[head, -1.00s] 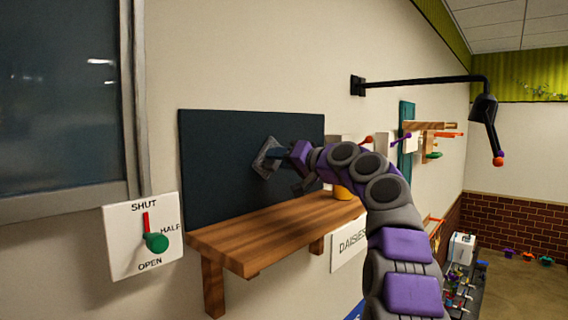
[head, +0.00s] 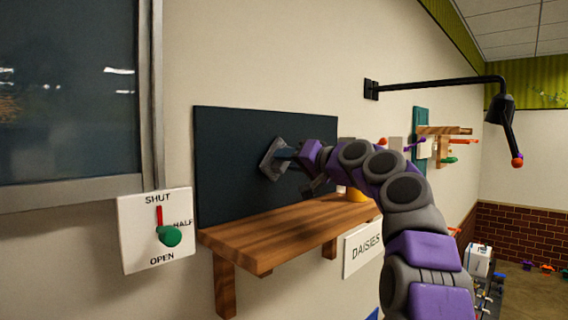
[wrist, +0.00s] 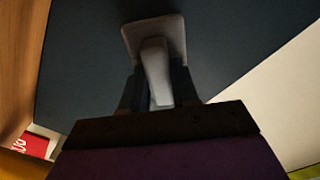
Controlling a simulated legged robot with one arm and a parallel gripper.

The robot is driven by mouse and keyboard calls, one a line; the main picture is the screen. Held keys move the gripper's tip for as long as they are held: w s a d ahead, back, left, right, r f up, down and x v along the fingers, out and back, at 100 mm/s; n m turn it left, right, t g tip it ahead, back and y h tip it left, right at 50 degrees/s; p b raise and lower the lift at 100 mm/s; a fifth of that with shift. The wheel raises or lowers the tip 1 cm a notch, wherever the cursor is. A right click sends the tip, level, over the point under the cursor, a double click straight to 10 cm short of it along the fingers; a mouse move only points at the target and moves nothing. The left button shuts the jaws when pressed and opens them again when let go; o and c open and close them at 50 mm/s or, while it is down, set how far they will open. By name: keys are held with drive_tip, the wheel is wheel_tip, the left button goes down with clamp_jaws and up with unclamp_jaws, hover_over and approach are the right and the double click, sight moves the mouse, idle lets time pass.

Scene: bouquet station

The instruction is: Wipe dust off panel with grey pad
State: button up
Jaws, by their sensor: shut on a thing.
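The dark blue panel (head: 232,150) is upright against the wall above a wooden shelf. The grey pad (head: 272,158) is a flat square with a handle, and it is at the middle of the panel's face. My gripper (head: 297,156) is shut on the pad's handle. In the wrist view the pad (wrist: 158,35) lies flat before the panel (wrist: 85,60), with its handle between the fingers of my gripper (wrist: 157,92). I cannot tell whether the pad touches the panel. No dust shows clearly on the visible panel.
A lever plate (head: 140,225) marked SHUT, HALF, OPEN is at left. A DAISIES sign (head: 363,248) hangs below. A black lamp arm (head: 440,84) juts out at right.

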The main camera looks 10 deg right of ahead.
drive_tip(key=shift+b+v, duration=0.9)
drive_tip(key=shift+v, duration=1.6)
drive_tip(key=shift+s, duration=0.1)
drive_tip(key=shift+b+v, duration=0.5)
drive_tip(key=shift+v, duration=0.85)
